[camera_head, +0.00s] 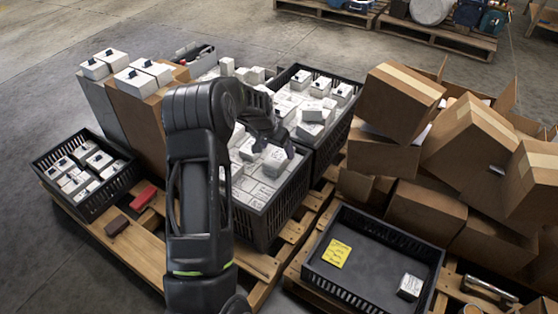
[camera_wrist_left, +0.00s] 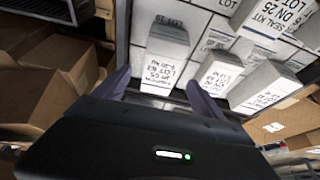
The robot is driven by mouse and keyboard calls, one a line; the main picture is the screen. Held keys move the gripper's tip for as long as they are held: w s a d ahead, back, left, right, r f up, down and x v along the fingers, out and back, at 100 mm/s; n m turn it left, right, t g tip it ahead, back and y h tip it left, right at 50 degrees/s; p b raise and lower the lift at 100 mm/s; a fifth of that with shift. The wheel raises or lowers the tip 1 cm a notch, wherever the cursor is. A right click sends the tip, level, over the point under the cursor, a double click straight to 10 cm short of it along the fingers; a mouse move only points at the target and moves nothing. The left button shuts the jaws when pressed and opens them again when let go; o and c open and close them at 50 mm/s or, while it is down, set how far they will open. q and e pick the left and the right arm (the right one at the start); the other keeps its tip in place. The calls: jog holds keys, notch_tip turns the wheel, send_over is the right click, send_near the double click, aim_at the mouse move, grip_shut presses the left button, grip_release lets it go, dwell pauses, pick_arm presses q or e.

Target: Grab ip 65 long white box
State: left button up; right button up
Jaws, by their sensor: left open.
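My left gripper (camera_head: 280,143) is open above the black crate (camera_head: 262,224) of white boxes in the middle. In the left wrist view its fingers (camera_wrist_left: 160,92) are spread at either side of the near end of a long white box (camera_wrist_left: 166,50). Lettering on that end is upside down and seems to include "65" and "LOT". No grip on it shows. In the head view a white box (camera_head: 274,161) shows just below the fingers, partly covered by them. My right gripper is not in view.
Other white boxes (camera_wrist_left: 217,72) lie close beside it, one group marked "SEAL KIT DN 25". A second full crate (camera_head: 338,126) stands behind. A black tray (camera_head: 376,256) at right holds a yellow note (camera_head: 336,253) and a small white box (camera_head: 410,287). Cardboard boxes (camera_head: 402,102) are piled at right.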

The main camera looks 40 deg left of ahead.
aim_at(279, 155)
pick_arm(q)
jog(key=b+x, duration=0.2)
jog(key=x, duration=0.3)
jog(key=shift+s+b, duration=0.1)
jog(key=shift+b, duration=0.3)
jog(key=shift+f, duration=0.1)
jog(key=shift+f, duration=0.25)
dwell(0.5)
grip_shut()
dwell(1.0)
